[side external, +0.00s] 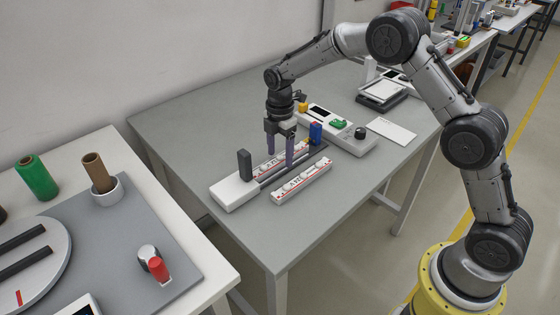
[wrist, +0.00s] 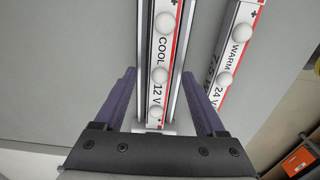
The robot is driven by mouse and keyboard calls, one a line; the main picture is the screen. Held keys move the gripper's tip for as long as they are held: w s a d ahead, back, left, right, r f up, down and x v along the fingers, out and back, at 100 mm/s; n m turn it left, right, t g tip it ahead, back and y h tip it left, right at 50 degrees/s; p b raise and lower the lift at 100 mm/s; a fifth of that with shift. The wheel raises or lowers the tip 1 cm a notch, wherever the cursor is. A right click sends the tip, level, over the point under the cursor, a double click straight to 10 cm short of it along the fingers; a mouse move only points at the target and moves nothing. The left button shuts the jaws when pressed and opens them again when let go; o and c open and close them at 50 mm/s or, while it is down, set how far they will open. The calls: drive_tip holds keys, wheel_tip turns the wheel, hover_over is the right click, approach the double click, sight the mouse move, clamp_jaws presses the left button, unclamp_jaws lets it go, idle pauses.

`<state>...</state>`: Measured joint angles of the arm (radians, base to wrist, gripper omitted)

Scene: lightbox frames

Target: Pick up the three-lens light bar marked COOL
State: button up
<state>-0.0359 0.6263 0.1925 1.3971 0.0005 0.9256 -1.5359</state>
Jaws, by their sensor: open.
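The light bar marked COOL and 12 V (wrist: 161,60) is white with red edging and round domed lenses. In the wrist view it lies lengthwise between my fingers, inside a grey rail (wrist: 142,50). In the side view my fingers hide part of it. My gripper (side external: 280,159) points down over the rail; it also shows in the wrist view (wrist: 160,74). It is open, with one finger on each side of the COOL bar and gaps between. A similar bar marked WARM and 24 V (wrist: 227,60) lies apart to the right; in the side view it is nearer the front (side external: 302,181).
A white block (side external: 232,194) with a dark upright post (side external: 244,164) stands at the rail's near end. A blue block (side external: 316,133) is close behind my gripper. A white device (side external: 355,143) with a green piece sits farther back. The front tabletop is clear.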

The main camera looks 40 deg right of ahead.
clamp_jaws()
idle(0.3)
drive_tip(key=shift+r, duration=0.1)
